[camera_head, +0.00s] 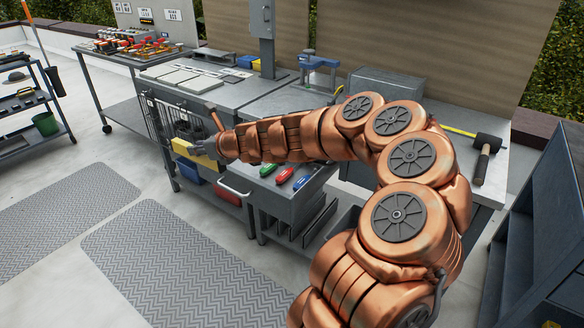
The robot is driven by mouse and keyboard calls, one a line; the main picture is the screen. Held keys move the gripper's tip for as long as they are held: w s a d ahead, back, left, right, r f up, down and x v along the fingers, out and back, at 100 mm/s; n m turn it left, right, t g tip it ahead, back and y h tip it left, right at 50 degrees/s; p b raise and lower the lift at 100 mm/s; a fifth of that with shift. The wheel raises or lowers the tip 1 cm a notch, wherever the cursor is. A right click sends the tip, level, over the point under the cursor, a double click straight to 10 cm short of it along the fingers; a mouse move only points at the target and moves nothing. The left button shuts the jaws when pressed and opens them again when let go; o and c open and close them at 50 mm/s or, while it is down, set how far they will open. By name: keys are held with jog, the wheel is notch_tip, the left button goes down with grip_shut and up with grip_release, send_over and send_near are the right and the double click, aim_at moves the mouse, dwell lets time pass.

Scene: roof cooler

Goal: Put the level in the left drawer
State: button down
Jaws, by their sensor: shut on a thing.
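My gripper (212,142) is at the far end of my copper arm, in front of the left part of the workbench. It is shut on a yellow bar-like thing (196,156), which looks like the level; my gripper partly covers it. An open grey drawer (308,203) sticks out to the right of my gripper, under my forearm. A green, a red and a blue item lie in it. My arm hides part of the drawer and bench front, so I cannot tell whether this is the left drawer.
The grey workbench (222,92) carries flat panels and a blue vise (318,66). A black mallet (486,158) lies at its right end. A blue bin (188,169) is low at the left. Grey mats (180,260) cover the open floor in front.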

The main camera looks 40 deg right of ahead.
jog(key=b, duration=1.2)
send_over(251, 172)
jog(key=s+a, duration=0.4)
jog(key=s, duration=0.2)
notch_tip(251, 172, down, 7)
jog(key=f+b, duration=0.2)
jog(key=f, duration=0.1)
jog(key=f+b, duration=0.2)
jog(key=f, duration=0.1)
jog(key=w+d+f+b, duration=0.1)
jog(key=f+b, duration=0.1)
jog(key=f, duration=0.2)
jog(key=shift+f, duration=0.2)
